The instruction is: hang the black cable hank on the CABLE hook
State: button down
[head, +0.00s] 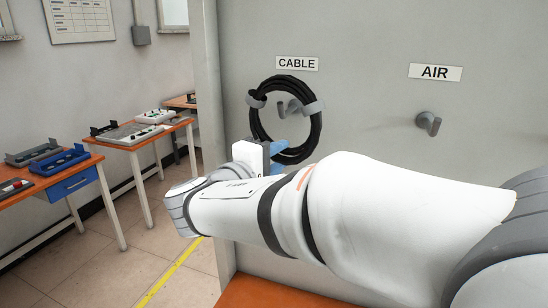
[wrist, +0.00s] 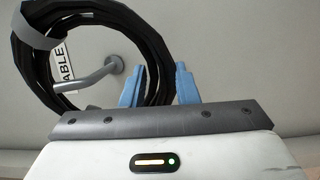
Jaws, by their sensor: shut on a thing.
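The black cable hank (head: 256,121) is a coiled ring with grey wraps, upright in front of the grey wall panel. My gripper (wrist: 159,85) has blue fingers, shut on the lower part of the hank (wrist: 26,72). In the head view the blue finger shows under the hank, and my arm hides the rest. The grey CABLE hook (head: 290,107) shows through the ring's opening, below the CABLE label (head: 297,63). The hook also shows inside the ring in the wrist view (wrist: 95,78). I cannot tell whether the hank touches the hook.
The AIR hook (head: 428,123) sits to the right under its AIR label (head: 435,72). Left of the panel edge are orange-topped benches (head: 88,165) with trays and parts. An orange surface (head: 262,293) lies below my arm. Wall between the hooks is clear.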

jog(key=shift+w+d+p, duration=0.15)
jog(key=shift+w+d, duration=0.05)
jog(key=shift+w, duration=0.3)
jog(key=shift+w+d+p, duration=0.15)
jog(key=shift+w, duration=0.3)
jog(key=f+b, duration=0.1)
jog(key=w+f+b, duration=0.1)
jog(key=shift+d+f+b, duration=0.2)
jog(key=shift+f+b, duration=0.05)
jog(key=shift+b, duration=0.15)
jog(key=shift+w+f+b, duration=0.15)
jog(key=shift+f+b, duration=0.5)
jog(key=shift+b, duration=0.15)
jog(key=c, duration=1)
grip_release()
jog(key=shift+c, duration=0.2)
jog(key=shift+f, duration=0.1)
